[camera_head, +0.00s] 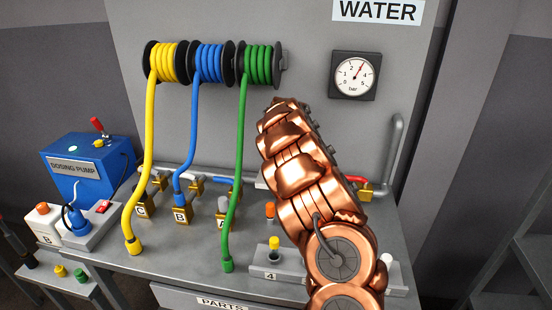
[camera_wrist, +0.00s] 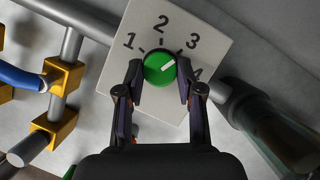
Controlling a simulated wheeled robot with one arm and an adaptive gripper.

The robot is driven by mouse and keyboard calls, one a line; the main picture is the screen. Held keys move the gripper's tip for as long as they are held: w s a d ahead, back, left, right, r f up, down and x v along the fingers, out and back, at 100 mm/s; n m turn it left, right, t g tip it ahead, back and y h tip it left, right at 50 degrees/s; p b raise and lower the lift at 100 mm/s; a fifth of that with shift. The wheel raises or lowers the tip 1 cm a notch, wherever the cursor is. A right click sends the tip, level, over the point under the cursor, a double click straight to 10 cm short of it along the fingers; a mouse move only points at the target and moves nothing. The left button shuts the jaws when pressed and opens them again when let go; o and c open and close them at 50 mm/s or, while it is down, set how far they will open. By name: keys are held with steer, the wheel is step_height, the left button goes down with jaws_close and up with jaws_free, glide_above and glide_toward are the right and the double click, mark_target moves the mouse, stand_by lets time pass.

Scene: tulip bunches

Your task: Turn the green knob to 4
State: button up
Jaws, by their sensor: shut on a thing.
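The green knob (camera_wrist: 157,69) sits on a pale dial plate (camera_wrist: 112,77) marked 1, 2, 3 and 4, in the wrist view. Its white pointer mark slants up and to the right, roughly toward the 3. The 4 is at the right of the knob, partly covered by a finger. My gripper (camera_wrist: 160,78) has one finger on each side of the knob and is shut on it. In the head view my copper arm reaches to the wall panel and hides the knob and my gripper.
A pressure gauge (camera_head: 354,75) is right of my arm, its needle near 3. Yellow (camera_head: 165,62), blue (camera_head: 209,62) and green (camera_head: 258,65) hoses hang from reels at left. Brass valves and a pipe line the wall. A blue dosing pump (camera_head: 88,165) stands far left.

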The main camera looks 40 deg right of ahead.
steer(key=shift+r+m+g+h+p, duration=0.3)
steer(key=shift+m+p, duration=0.6)
steer(key=shift+p, duration=0.1)
steer(key=shift+w+a+f+m+h+p, duration=0.1)
steer(key=shift+f+m+h+p, duration=0.1)
steer(key=shift+m, duration=0.4)
steer(key=shift+w+f+m+h+p, duration=0.1)
steer(key=shift+m+h+p, duration=0.1)
steer(key=shift+m, duration=0.4)
steer(key=m+b, duration=0.1)
steer(key=m+g+b, duration=0.1)
steer(key=m, duration=0.1)
steer(key=shift+w+a+f+h, duration=0.1)
steer(key=shift+f+h, duration=0.05)
steer(key=shift+h, duration=0.15)
steer(key=shift+m+g+b, duration=0.6)
steer(key=shift+m+b, duration=0.5)
steer(key=shift+b, duration=0.15)
steer(key=o, duration=1.2)
steer(key=shift+c, duration=0.2)
steer(key=shift+r, duration=0.25)
